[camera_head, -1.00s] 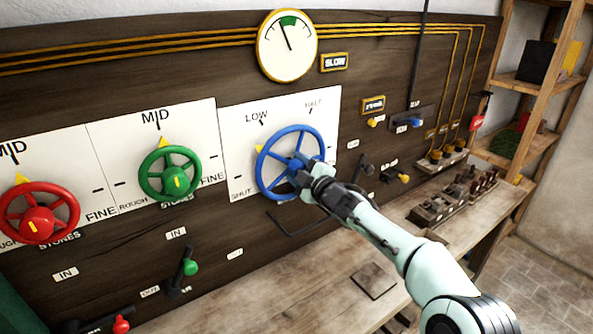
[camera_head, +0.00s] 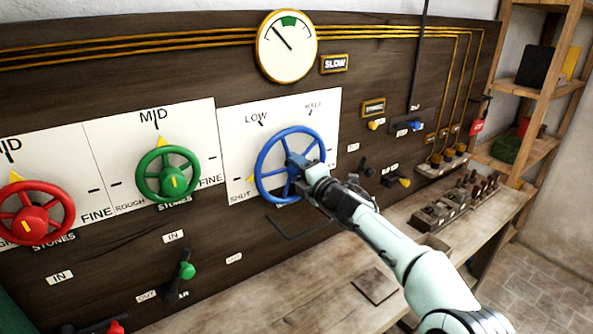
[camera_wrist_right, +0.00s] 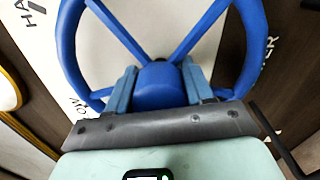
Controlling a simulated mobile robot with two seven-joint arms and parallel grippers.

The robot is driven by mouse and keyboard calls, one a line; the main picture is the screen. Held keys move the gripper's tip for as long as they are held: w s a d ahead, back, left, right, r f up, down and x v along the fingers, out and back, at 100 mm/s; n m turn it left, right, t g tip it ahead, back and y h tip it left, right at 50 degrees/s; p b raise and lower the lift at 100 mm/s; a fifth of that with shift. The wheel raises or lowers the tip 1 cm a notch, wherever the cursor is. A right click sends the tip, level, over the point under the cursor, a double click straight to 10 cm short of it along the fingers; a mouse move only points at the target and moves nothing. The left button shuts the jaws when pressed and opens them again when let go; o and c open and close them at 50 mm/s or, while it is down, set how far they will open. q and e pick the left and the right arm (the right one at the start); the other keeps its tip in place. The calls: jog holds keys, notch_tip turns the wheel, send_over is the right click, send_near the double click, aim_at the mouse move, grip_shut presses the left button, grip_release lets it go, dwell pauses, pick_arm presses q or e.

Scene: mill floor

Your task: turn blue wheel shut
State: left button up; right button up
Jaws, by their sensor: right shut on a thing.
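The blue wheel (camera_head: 260,168) stands on the white panel at the middle of the dark board. Its yellow pointer (camera_head: 251,180) sits at the lower left of the rim, just above the SHUT label (camera_head: 240,197). My right gripper (camera_head: 297,168) is at the wheel's centre and shut on its hub. In the right wrist view the blue hub (camera_wrist_right: 160,85) lies between the two fingers, with spokes and rim around. The gripper hides part of the hub and spokes in the head view. My left gripper is not in view.
A round gauge (camera_head: 287,46) is above the wheel, its needle left of the green band. A green wheel (camera_head: 168,174) and a red wheel (camera_head: 33,213) are to the left. Small levers (camera_head: 186,268) stick out below. A wooden bench (camera_head: 300,285) runs under the board.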

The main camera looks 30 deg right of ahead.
dwell(0.4)
jog(key=o, duration=1)
jog(key=shift+s, duration=0.15)
jog(key=shift+s+d, duration=0.1)
jog(key=shift+s, duration=0.25)
jog(key=s+b, duration=0.1)
jog(key=s, duration=0.3)
jog(key=s+b, duration=0.1)
jog(key=s, duration=0.3)
jog(key=s+d+b, duration=0.1)
jog(key=s, duration=0.3)
jog(key=shift+s, duration=0.2)
jog(key=shift+f, duration=0.1)
